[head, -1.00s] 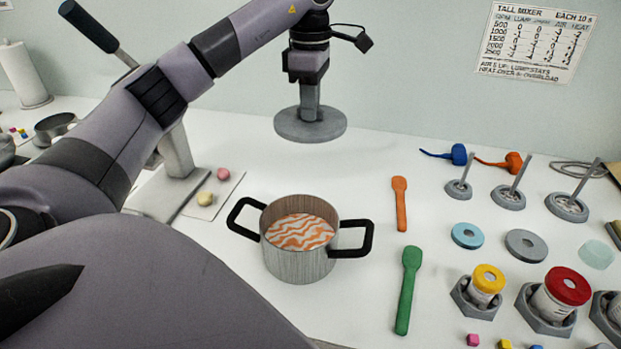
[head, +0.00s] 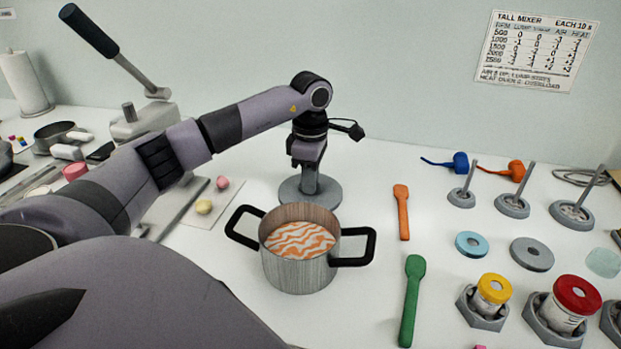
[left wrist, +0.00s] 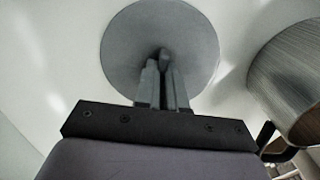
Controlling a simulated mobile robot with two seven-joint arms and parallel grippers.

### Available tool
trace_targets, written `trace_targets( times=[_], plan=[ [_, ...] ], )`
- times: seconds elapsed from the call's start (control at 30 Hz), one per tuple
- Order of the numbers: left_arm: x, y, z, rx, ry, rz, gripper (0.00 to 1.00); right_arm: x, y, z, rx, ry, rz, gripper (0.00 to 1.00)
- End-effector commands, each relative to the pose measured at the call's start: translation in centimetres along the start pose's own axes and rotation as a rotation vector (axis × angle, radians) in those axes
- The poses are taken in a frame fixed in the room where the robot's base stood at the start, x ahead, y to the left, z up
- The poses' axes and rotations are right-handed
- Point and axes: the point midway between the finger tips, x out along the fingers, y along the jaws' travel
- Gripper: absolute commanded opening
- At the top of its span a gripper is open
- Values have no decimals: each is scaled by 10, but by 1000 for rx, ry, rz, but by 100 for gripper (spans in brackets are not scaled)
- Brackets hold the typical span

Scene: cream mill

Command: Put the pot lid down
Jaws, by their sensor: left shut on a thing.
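The pot lid (head: 329,192) is a flat grey disc just behind the pot (head: 300,272) in the head view. My left gripper (head: 309,178) points down and is shut on the lid's knob. In the left wrist view the lid (left wrist: 140,45) lies flat beyond the fingers (left wrist: 164,75). I cannot tell whether its underside touches the counter. The steel pot has black handles and is uncovered, with orange and white wavy contents. The pot wall (left wrist: 290,75) also shows at the right of the left wrist view. My right gripper is not in view.
An orange spatula (head: 402,212) and a green spatula (head: 411,300) lie right of the pot. Stands with upright rods (head: 514,200), discs and lidded jars (head: 562,308) fill the right side. A board with small balls (head: 207,205) lies left. The white counter is clear behind the orange spatula.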

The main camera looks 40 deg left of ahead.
Motion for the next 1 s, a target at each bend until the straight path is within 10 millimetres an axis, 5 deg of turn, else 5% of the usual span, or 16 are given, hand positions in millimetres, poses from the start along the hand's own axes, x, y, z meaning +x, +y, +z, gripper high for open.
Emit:
trace_targets(
  times=[0.3,0.4,0.77,1.0],
  plan=[
    [3,0,0,1,-1,0,0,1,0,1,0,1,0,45],
    [3,0,0,1,-1,0,35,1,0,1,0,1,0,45],
    [-3,0,0,1,-1,1,35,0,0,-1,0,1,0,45],
    [-44,1,1,1,-4,6,35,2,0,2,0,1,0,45]
  ],
)
